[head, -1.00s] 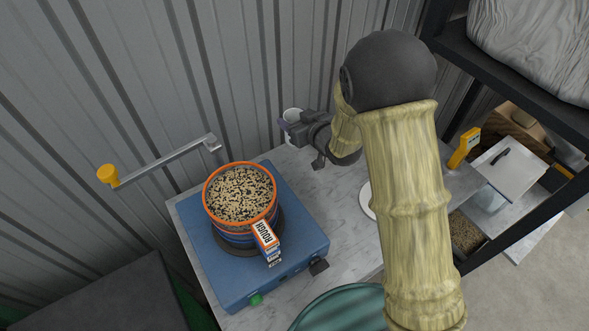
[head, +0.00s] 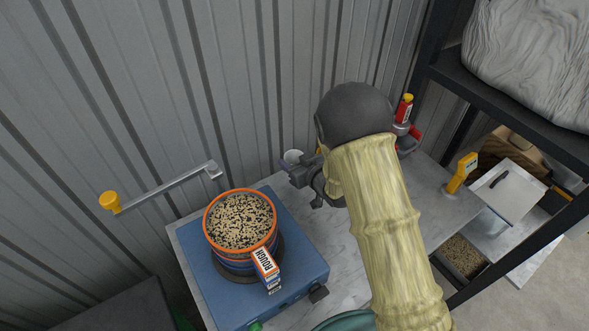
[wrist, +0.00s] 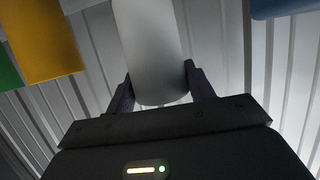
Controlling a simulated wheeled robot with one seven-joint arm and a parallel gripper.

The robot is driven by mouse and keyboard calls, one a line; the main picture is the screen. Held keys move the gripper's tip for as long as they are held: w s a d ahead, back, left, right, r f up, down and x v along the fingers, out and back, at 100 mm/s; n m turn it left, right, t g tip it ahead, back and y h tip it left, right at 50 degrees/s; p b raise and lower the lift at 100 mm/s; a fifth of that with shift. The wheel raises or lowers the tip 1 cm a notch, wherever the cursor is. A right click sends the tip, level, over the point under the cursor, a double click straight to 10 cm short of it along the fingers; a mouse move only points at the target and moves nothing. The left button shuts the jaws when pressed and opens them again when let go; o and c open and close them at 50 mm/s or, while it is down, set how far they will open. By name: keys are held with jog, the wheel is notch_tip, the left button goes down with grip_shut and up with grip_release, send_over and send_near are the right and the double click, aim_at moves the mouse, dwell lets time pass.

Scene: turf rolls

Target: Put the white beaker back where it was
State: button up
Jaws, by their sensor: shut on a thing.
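The white beaker (wrist: 150,45) is between the two fingers of my gripper (wrist: 160,88) in the wrist view, and the fingers are shut on it. In the head view the beaker (head: 292,157) shows only as a small white rim beyond my gripper (head: 292,170), near the corrugated wall. My gripper and arm hide most of it there. I cannot tell whether its base touches the marble bench top (head: 342,246).
A blue shaker machine (head: 215,298) with an orange-rimmed sieve stack (head: 240,222) of seed stands left of my gripper. A red bottle (head: 404,108) and a yellow device (head: 461,172) stand at the right, near a dark shelf frame.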

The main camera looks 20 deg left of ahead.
jog(key=shift+f+p, duration=0.35)
jog(key=shift+f, duration=1.75)
jog(key=shift+f, duration=0.2)
jog(key=o, duration=1.1)
jog(key=shift+r, duration=0.1)
jog(key=shift+r, duration=0.15)
jog(key=b+v, duration=0.3)
jog(key=v, duration=0.9)
